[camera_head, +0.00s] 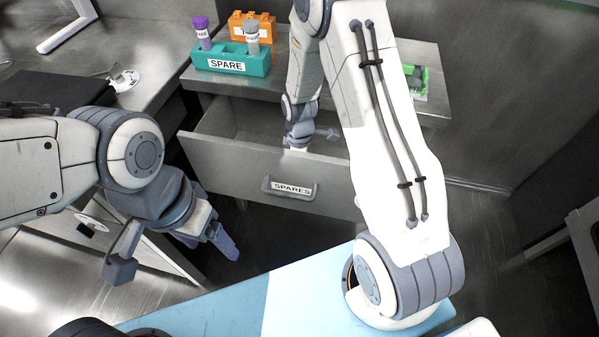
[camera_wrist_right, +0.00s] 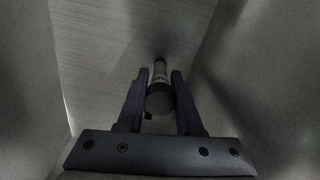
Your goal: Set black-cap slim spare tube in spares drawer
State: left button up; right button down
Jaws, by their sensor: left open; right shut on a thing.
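The spares drawer (camera_head: 230,160) is pulled open, with a "SPARES" label on its front handle. My right arm reaches down into it, and its gripper is mostly hidden in the head view. In the right wrist view my right gripper (camera_wrist_right: 156,95) is shut on the slim tube (camera_wrist_right: 160,75), whose dark round end faces the camera. The tube points away toward the grey drawer floor (camera_wrist_right: 100,50); I cannot tell whether it touches it. My left gripper (camera_head: 212,240) is open and empty, in front of the drawer at the left.
A teal rack (camera_head: 232,64) labelled "SPARE" on the counter holds a purple-capped tube (camera_head: 202,32) and a grey-capped tube (camera_head: 252,36). An orange rack (camera_head: 268,27) stands behind it. A green container (camera_head: 422,82) is at the right. Drawer walls flank my right gripper.

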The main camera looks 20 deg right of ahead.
jog(key=shift+f, duration=0.7)
jog(key=shift+f, duration=0.15)
jog(key=c, duration=0.6)
grip_release()
jog(key=shift+o, duration=0.2)
notch_tip(320, 180, up, 12)
jog(key=p, duration=0.2)
jog(key=shift+r+p, duration=0.2)
jog(key=shift+p, duration=0.15)
